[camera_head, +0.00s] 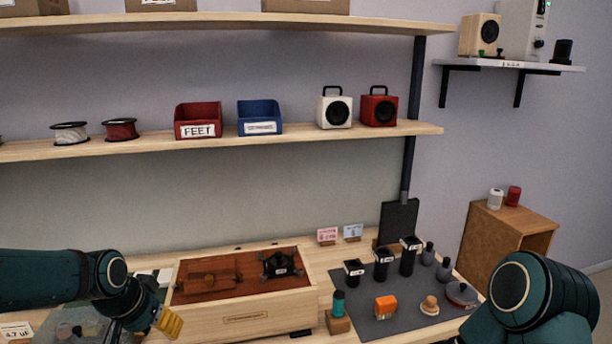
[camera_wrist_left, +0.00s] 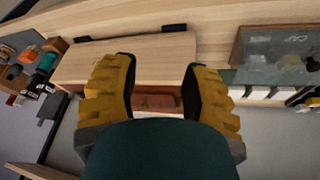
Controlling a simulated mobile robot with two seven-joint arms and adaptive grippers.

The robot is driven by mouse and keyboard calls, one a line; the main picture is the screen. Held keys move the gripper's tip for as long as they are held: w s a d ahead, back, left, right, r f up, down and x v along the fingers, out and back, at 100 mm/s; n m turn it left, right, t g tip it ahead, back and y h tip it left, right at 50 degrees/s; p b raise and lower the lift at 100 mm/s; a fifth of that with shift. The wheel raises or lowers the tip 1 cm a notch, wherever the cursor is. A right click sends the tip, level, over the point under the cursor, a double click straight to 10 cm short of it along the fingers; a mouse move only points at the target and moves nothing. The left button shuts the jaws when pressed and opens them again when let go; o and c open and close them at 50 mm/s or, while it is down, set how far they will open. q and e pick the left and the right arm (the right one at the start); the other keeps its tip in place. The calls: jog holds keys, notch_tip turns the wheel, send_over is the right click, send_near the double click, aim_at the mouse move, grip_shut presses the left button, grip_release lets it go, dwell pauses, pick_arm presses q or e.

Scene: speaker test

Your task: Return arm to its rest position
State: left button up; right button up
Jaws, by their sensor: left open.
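My left gripper (camera_head: 168,322) comes in from the left in the head view, beside the front left corner of a wooden box (camera_head: 248,318). In the left wrist view, the two yellow ribbed fingers of my left gripper (camera_wrist_left: 160,90) are apart with nothing between them. The wooden box (camera_wrist_left: 130,55) shows beyond the fingers there. My right arm (camera_head: 545,300) shows at the lower right of the head view, but its gripper is not visible.
A grey mat (camera_head: 400,318) right of the box bears dark cylinders, an orange block (camera_head: 385,306) and small parts. A shelf (camera_head: 300,136) above holds a red bin (camera_head: 198,118), a blue bin (camera_head: 260,115) and two speakers. A wooden cabinet (camera_head: 490,245) stands at right.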

pick_arm(q)
jog(key=s+d+f+n+g+h, duration=0.1)
jog(key=s+d+f, duration=0.1)
jog(key=d+f, duration=0.5)
jog(key=s+d+f+h, duration=0.1)
jog(key=d+f, duration=0.3)
jog(key=f, duration=0.6)
jog(key=s+d+f+n+g, duration=0.1)
jog(key=s+d+f+n, duration=0.1)
jog(key=s+d+f, duration=0.5)
jog(key=s+f, duration=0.4)
jog(key=f, duration=0.1)
jog(key=shift+s+d+g, duration=0.2)
jog(key=shift+s+g, duration=0.1)
jog(key=shift+s, duration=0.05)
